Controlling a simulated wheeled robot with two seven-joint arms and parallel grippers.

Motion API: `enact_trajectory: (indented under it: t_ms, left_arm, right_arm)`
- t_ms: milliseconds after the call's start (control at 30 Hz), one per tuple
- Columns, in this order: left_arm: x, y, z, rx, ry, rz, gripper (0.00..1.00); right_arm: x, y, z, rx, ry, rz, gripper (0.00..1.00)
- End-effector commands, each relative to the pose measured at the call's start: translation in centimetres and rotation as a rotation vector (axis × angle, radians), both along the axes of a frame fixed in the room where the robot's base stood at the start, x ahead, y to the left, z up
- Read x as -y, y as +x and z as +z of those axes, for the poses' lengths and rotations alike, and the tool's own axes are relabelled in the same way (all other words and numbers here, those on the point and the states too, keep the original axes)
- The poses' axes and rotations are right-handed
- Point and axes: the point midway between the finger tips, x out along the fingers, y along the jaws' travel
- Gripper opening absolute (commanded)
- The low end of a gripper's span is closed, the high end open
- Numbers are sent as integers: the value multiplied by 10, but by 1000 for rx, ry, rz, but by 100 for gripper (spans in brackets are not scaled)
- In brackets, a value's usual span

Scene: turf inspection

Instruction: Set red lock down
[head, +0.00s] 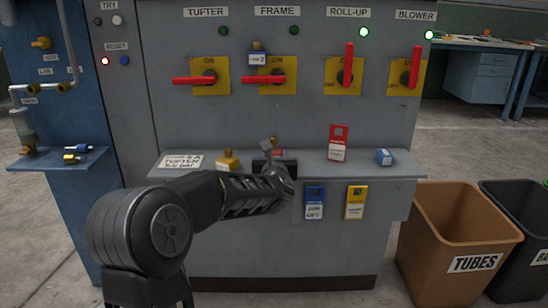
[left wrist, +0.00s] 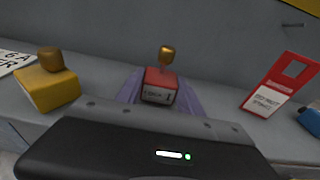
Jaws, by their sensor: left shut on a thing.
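The red lock (left wrist: 160,84) has a brass top and a white label, and sits between the two purple-grey fingers of my left gripper (left wrist: 159,94). In the head view the left gripper (head: 276,160) is at the grey shelf (head: 330,168) of the machine panel, shut on the red lock (head: 279,153), which is mostly hidden there. I cannot tell whether the lock touches the shelf. My right gripper is not in view.
On the shelf, a yellow lock (head: 227,161) and a sign (head: 182,161) are left of the gripper; a red tag (head: 338,143) and blue lock (head: 384,157) are right. Blue (head: 314,202) and yellow (head: 355,201) tags hang below. A brown bin (head: 455,235) stands right.

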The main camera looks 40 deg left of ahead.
Motion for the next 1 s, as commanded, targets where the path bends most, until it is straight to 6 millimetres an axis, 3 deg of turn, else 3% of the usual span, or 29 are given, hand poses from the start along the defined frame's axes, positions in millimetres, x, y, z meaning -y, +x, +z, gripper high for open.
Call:
enact_trajectory:
  t_ms: [167,200,433,833,1000]
  left_arm:
    - [0,0,-3,2,1,0,3]
    - [0,0,-2,0,0,0,47]
    - [0,0,-2,0,0,0,65]
    - [1,-1,3,0,0,0,65]
    - [15,-20,6,0,0,-1,65]
  right_arm:
    - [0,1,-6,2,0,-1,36]
    - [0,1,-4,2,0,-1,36]
    - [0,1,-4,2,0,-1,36]
    - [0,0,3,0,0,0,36]
    - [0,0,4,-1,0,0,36]
